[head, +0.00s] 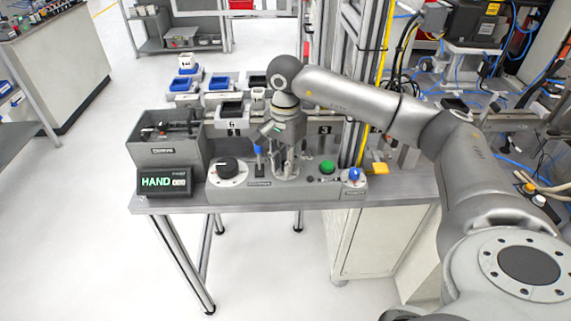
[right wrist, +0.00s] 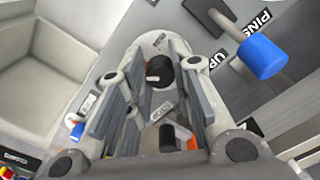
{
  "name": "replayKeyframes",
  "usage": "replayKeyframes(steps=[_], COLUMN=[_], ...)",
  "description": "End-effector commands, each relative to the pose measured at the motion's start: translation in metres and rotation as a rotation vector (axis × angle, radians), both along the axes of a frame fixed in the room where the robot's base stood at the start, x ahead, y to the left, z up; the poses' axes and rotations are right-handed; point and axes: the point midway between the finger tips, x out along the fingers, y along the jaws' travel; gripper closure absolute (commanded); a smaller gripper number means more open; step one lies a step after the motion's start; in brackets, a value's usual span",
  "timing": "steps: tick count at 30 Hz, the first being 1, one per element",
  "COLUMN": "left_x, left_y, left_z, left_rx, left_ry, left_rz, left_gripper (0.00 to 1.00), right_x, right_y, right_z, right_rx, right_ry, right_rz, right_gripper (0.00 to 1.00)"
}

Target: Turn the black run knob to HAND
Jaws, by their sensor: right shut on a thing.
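My right gripper (head: 286,172) reaches down to the grey control panel (head: 308,189). In the right wrist view its two fingers (right wrist: 160,100) stand on either side of a black knob (right wrist: 159,70) on a pale round plate, which I take as the run knob. The gripper hides most of this knob in the head view. Its pointing direction and label cannot be read. The display (head: 164,181) at the panel's left reads HAND in green. My left gripper is out of view.
A larger black knob on a white dial (head: 228,168) and a blue-tipped lever (head: 257,150) are left of my gripper. The lever's blue cap (right wrist: 263,58) is close by in the wrist view. A green button (head: 327,167) and blue knob (head: 354,174) are to the right.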

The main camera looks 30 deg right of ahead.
Motion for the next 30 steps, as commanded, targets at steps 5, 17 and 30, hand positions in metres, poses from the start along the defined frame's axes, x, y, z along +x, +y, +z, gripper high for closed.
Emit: replayKeyframes(steps=[5, 17, 30], left_x=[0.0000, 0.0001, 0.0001], left_y=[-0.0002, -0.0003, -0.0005], left_z=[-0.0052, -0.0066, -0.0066], left_rx=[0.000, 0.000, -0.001], left_ry=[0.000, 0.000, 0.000], left_rz=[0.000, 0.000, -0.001], left_gripper=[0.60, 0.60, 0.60], right_x=[0.0007, 0.0007, 0.0004], right_y=[-0.0003, -0.0002, -0.0001], right_z=[0.0003, 0.0014, 0.0009], right_rx=[0.000, 0.000, 0.001], right_ry=[-0.004, -0.004, -0.002], right_rz=[0.064, 0.103, 0.102], right_gripper=[1.00, 1.00, 0.56])
